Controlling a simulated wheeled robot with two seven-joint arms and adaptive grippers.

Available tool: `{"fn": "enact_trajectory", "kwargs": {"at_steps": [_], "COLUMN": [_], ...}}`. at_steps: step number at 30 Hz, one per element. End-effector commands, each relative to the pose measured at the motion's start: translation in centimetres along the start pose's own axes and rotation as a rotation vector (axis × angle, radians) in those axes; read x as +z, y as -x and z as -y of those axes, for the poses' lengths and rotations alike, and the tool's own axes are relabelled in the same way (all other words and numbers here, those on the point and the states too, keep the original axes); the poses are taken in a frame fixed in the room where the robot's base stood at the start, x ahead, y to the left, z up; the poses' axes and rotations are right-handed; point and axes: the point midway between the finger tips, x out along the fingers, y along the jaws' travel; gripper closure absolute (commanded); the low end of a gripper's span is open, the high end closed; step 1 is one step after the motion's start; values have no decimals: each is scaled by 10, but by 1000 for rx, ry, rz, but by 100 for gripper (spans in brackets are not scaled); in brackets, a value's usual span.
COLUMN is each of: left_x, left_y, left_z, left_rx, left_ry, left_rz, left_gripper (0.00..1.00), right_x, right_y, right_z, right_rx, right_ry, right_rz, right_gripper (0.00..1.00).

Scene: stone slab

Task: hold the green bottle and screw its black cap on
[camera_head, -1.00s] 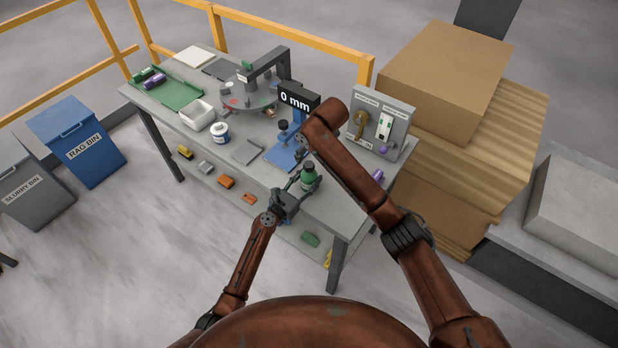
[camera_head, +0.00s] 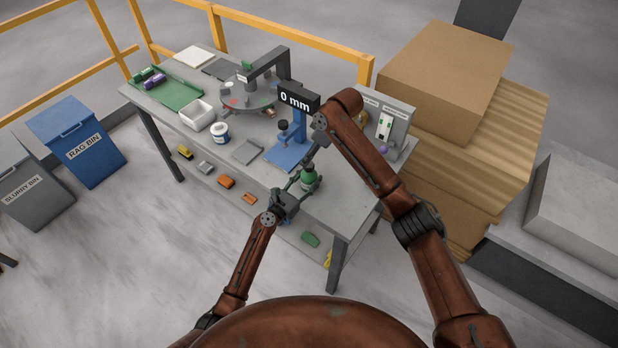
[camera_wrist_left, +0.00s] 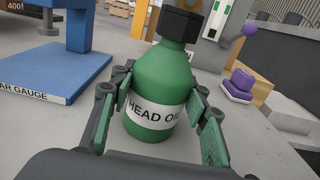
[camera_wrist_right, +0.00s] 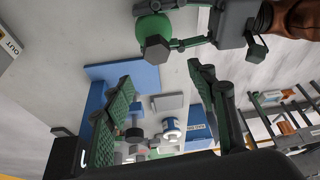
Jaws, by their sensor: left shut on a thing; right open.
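The green bottle (camera_head: 309,180) stands upright at the near edge of the bench. Its label shows in the left wrist view, where the bottle (camera_wrist_left: 152,88) sits between both fingers. My left gripper (camera_wrist_left: 158,100) is shut on the bottle's body. The black cap (camera_wrist_left: 180,22) sits on top of the bottle's neck; how tightly it is seated I cannot tell. The cap (camera_wrist_right: 157,48) also shows in the right wrist view, beyond the fingers. My right gripper (camera_wrist_right: 162,80) is open and empty, apart from the cap. In the head view it is mostly hidden by my right arm.
A blue gauge stand (camera_head: 290,150) is close behind the bottle. A grey panel (camera_head: 397,122) stands at the bench's right end. A white jar (camera_head: 220,133), a white bin (camera_head: 197,114) and a green tray (camera_head: 180,95) lie farther left. A purple piece (camera_wrist_left: 240,84) lies right of the bottle.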

Motion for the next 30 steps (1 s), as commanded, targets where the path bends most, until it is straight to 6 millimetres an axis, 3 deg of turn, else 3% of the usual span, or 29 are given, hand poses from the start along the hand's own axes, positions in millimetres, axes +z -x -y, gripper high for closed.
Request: {"fn": "enact_trajectory", "kwargs": {"at_steps": [21, 30], "left_x": [0, 0], "left_y": [0, 0], "left_z": [0, 0], "left_rx": [0, 0], "left_ry": [0, 0], "left_rz": [0, 0], "left_gripper": [100, 100], "right_x": [19, 19], "right_y": [-45, -47], "right_z": [1, 0], "right_rx": [-1, 0], "right_ry": [-1, 0], "right_rz": [2, 1], "right_gripper": [48, 51]}}
